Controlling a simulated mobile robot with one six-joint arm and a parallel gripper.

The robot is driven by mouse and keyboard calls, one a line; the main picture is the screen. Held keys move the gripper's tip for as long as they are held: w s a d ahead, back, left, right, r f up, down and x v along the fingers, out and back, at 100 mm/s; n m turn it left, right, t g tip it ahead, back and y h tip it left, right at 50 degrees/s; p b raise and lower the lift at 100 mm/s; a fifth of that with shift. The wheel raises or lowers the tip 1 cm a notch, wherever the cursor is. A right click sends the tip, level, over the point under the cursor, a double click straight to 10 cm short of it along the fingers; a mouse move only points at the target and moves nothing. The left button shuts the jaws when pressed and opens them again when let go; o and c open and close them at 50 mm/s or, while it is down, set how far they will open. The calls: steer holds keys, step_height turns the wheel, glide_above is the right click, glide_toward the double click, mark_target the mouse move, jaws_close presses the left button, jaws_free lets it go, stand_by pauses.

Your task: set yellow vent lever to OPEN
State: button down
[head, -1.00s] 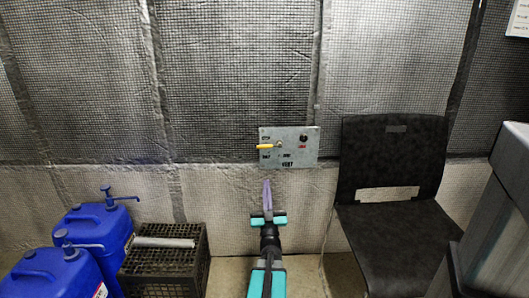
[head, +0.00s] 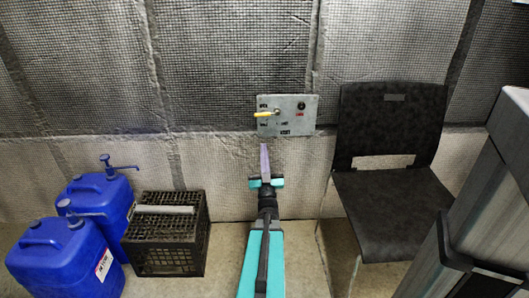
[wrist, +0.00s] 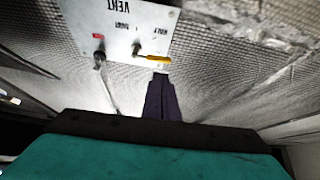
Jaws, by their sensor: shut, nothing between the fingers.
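The yellow vent lever (head: 263,114) sits on a grey wall panel (head: 287,128) and points left, about level, in the head view. In the wrist view the panel (wrist: 115,28) appears upside down, with the yellow lever (wrist: 153,58) pointing right. My gripper (head: 265,146) is shut and empty, its purple fingers pointing up just below the panel. In the wrist view my gripper (wrist: 161,78) ends close to the lever, with a small gap in the picture. Whether they touch in depth is unclear. The small panel labels are mostly too blurred to read.
A dark knob (head: 301,105) is on the same panel, right of the lever. A black chair (head: 385,205) stands right of the panel. Blue jugs (head: 60,247) and a black crate (head: 165,247) stand at the left. A grey cabinet (head: 485,215) is at far right.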

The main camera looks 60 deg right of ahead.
steer(key=b+x, duration=0.2)
steer(key=x, duration=1)
steer(key=shift+d+r, duration=0.15)
steer(key=shift+w+d+r, duration=0.15)
steer(key=shift+w+r, duration=0.05)
steer(key=shift+r, duration=0.15)
steer(key=shift+w+d+r, duration=0.15)
steer(key=shift+d+r, duration=0.05)
steer(key=shift+r, duration=0.2)
steer(key=shift+b, duration=0.35)
glide_toward(261, 115)
steer(key=v, duration=0.7)
steer(key=shift+f+b, duration=0.2)
steer(key=shift+b, duration=0.2)
